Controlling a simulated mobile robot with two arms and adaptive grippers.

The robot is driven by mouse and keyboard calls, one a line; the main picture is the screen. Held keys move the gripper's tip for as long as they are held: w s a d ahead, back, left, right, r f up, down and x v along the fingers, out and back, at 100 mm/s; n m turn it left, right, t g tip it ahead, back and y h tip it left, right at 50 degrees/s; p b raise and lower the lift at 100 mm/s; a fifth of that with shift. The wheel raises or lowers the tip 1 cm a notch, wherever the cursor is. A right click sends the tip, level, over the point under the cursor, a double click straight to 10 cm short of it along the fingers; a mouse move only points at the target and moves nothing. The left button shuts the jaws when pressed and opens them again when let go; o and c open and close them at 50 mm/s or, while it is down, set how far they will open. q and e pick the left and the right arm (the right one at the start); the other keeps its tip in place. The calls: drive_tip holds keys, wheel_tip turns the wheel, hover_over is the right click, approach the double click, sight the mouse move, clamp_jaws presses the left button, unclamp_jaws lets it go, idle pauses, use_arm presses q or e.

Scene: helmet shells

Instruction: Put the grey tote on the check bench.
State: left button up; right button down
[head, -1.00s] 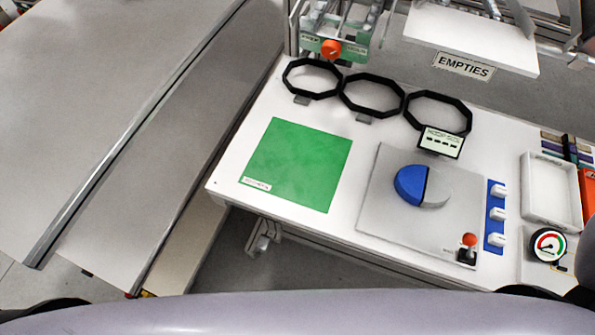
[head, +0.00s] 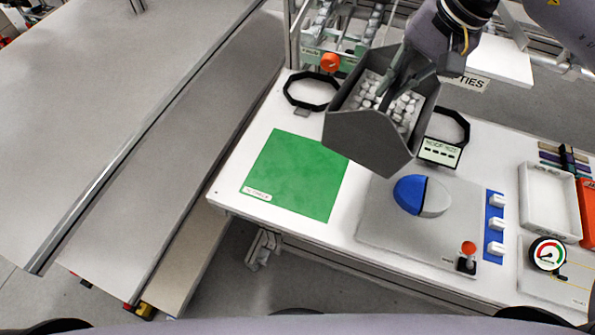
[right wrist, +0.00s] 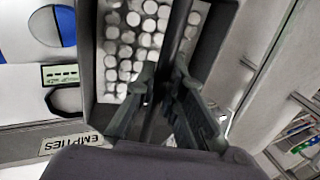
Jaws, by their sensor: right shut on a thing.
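The grey tote (head: 368,142) hangs in my right gripper (head: 388,92), in front of the upper middle of the white bench in the head view. The fingers (right wrist: 165,85) are shut on the tote's middle bar. The tote appears raised above the bench, hiding the middle octagonal ring and part of the right one. A green mat (head: 297,175) lies bare on the bench (head: 225,198), left of the tote. My left gripper is out of view.
A grey plate with a blue-and-white dome (head: 422,195) is right of the mat. Black octagonal rings (head: 309,90) stand along the back edge. A white tray (head: 550,200) and a dial gauge (head: 548,253) are at right. An EMPTIES shelf (head: 505,62) is behind.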

sight(399, 143)
drive_tip(key=s+f+n, duration=0.2)
drive_tip(key=s+d+f+n+g, duration=0.1)
drive_tip(key=f+n, duration=0.1)
drive_tip(key=f, duration=0.1)
drive_tip(key=s+f+n+g, duration=0.1)
drive_tip(key=s+f+n, duration=0.1)
drive_tip(key=f, duration=0.1)
drive_tip(key=shift+s+d+f, duration=0.2)
drive_tip(key=shift+s+d, duration=0.1)
drive_tip(key=shift+s, duration=0.05)
